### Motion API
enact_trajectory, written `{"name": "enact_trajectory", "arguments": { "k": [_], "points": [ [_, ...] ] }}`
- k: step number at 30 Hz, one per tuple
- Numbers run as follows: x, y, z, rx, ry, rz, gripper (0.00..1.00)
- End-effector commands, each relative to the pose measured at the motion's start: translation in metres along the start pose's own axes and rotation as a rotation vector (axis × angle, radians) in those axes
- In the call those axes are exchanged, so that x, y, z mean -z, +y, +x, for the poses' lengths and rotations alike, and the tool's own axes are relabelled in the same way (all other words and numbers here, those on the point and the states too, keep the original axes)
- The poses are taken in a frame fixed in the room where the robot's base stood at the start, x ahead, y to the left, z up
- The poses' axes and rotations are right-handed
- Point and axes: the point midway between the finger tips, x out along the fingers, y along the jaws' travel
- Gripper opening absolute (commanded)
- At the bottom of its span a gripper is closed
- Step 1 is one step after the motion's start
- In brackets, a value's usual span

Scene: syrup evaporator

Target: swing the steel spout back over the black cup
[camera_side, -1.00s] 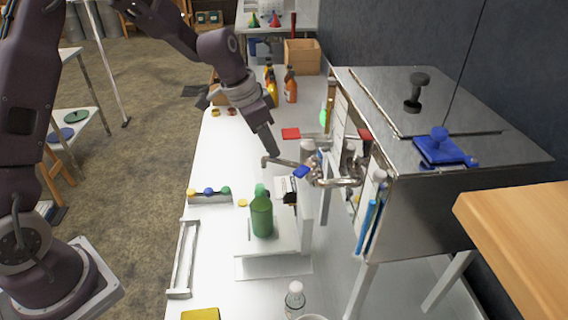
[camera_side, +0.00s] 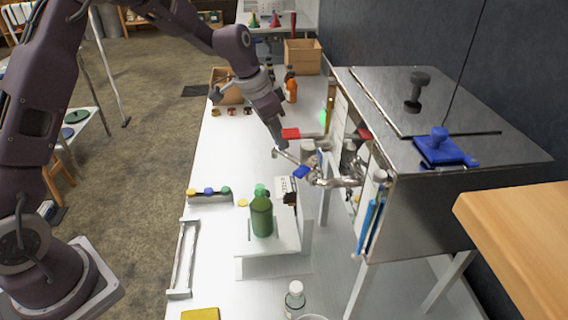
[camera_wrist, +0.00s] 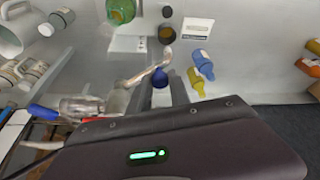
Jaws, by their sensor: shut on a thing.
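The steel spout (camera_side: 287,157) sticks out from the pipework on the front of the steel evaporator, its free end pointing left. My gripper (camera_side: 281,147) is at the spout, shut on it near its outer part. In the wrist view, the spout (camera_wrist: 139,77) runs from the pipework up to a bent tip beside the black cup (camera_wrist: 167,34), and the fingers (camera_wrist: 178,92) are partly hidden by the gripper body. In the side view, the black cup (camera_side: 291,198) is below and to the right of the spout's tip, beside a small labelled card. The height gap is unclear.
A green bottle (camera_side: 262,214) stands on a white stand in front of the cup. A blue lever (camera_side: 302,172) is on the pipework close to the spout.

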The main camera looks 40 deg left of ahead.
Motion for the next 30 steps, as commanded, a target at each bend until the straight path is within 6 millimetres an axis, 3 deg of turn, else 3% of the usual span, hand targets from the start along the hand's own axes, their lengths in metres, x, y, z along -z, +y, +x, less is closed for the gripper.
{"name": "enact_trajectory", "arguments": {
  "k": [30],
  "points": [
    [0.025, -0.007, 0.009, 0.003, 0.001, -0.002, 0.00]
  ]
}}
